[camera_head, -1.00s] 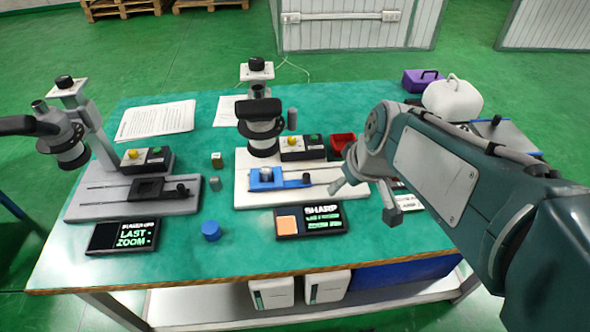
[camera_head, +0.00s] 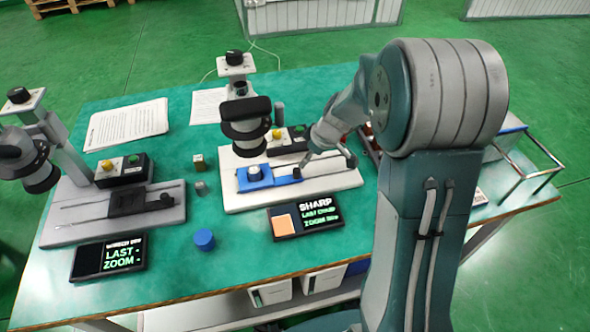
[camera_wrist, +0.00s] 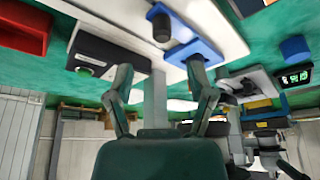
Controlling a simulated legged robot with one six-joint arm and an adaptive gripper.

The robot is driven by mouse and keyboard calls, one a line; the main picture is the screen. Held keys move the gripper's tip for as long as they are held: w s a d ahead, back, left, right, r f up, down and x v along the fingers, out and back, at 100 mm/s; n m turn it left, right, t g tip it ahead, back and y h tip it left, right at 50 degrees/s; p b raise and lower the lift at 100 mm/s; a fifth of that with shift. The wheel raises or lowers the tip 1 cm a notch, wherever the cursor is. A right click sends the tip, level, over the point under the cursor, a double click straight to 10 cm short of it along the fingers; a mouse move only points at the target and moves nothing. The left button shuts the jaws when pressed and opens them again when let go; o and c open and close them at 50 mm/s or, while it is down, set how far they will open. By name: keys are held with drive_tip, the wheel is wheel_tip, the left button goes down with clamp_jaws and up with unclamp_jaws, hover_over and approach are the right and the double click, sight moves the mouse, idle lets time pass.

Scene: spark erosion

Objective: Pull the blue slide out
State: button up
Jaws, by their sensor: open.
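The blue slide (camera_head: 281,179) lies on the white base (camera_head: 335,183) of the right-hand microscope. A pale round piece sits on its wide left part, and a black knob (camera_head: 297,173) stands at its right end. My gripper (camera_head: 328,160) is open just right of the knob, fingers spread, holding nothing. In the wrist view the blue slide (camera_wrist: 194,50) and its black knob (camera_wrist: 160,24) show beyond the open fingers of my gripper (camera_wrist: 160,66). Whether a finger touches the knob cannot be told.
The microscope head (camera_head: 246,125) hangs over the slide's left part. A black button box (camera_head: 287,140) stands behind the slide. A display (camera_head: 305,217) reading SHARP lies in front. A second microscope with a grey base (camera_head: 75,215) stands left. A blue cylinder (camera_head: 204,239) is on the table.

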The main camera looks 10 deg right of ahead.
sight(297, 170)
drive_tip(key=x, duration=0.8)
drive_tip(key=shift+a+f, duration=0.2)
drive_tip(key=shift+a, duration=0.15)
drive_tip(key=shift+w+f, duration=0.1)
drive_tip(key=shift+f, duration=0.15)
drive_tip(key=shift+d, duration=0.1)
drive_tip(key=shift+d, duration=0.1)
clamp_jaws()
